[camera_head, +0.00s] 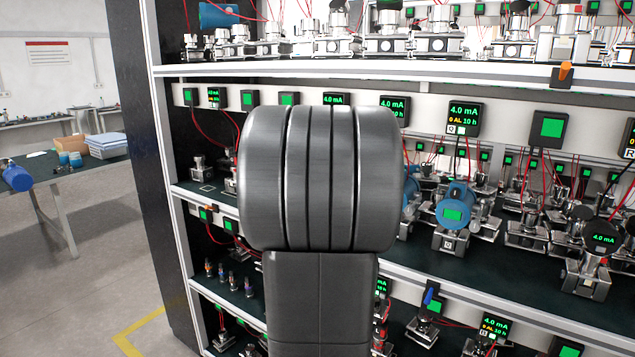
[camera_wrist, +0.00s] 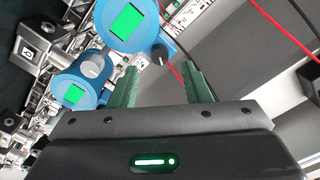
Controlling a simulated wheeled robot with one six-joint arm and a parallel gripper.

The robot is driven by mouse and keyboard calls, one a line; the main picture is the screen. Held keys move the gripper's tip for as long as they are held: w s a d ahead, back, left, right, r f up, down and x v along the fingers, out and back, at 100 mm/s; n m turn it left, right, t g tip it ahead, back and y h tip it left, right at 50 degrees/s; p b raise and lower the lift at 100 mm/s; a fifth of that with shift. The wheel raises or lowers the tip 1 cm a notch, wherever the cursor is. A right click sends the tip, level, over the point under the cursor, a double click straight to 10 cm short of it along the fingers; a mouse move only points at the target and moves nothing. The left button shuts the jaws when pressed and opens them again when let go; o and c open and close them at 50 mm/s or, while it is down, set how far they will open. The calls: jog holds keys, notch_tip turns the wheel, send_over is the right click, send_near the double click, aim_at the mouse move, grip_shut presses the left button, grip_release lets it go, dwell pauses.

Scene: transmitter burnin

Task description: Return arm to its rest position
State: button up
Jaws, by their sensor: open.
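My gripper (camera_wrist: 161,85) shows in the wrist view with its two green fingers apart and nothing between them. A blue transmitter with a green screen (camera_wrist: 127,22) is just beyond the left finger, and a second blue transmitter (camera_wrist: 80,85) is to its left. I cannot tell whether the finger touches either one. In the head view my arm (camera_head: 320,180) stands in front of the rack and hides its middle; the gripper is hidden there. A blue transmitter (camera_head: 453,207) sits on the middle shelf right of my arm.
The rack's shelves (camera_head: 500,287) hold several transmitters, fixtures and red wires close to my arm. Display boxes (camera_head: 465,118) line the rail above the middle shelf. A table (camera_head: 60,180) with boxes and a blue device (camera_head: 17,177) stands at left. The floor (camera_head: 100,280) there is clear.

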jog(key=s+a+n+y+p, duration=0.1)
jog(key=s+a+n, duration=0.4)
jog(key=s+n, duration=0.2)
jog(key=shift+s+f+t, duration=0.25)
jog(key=shift+s+t, duration=0.05)
jog(key=shift+s, duration=0.85)
jog(key=shift+f, duration=0.1)
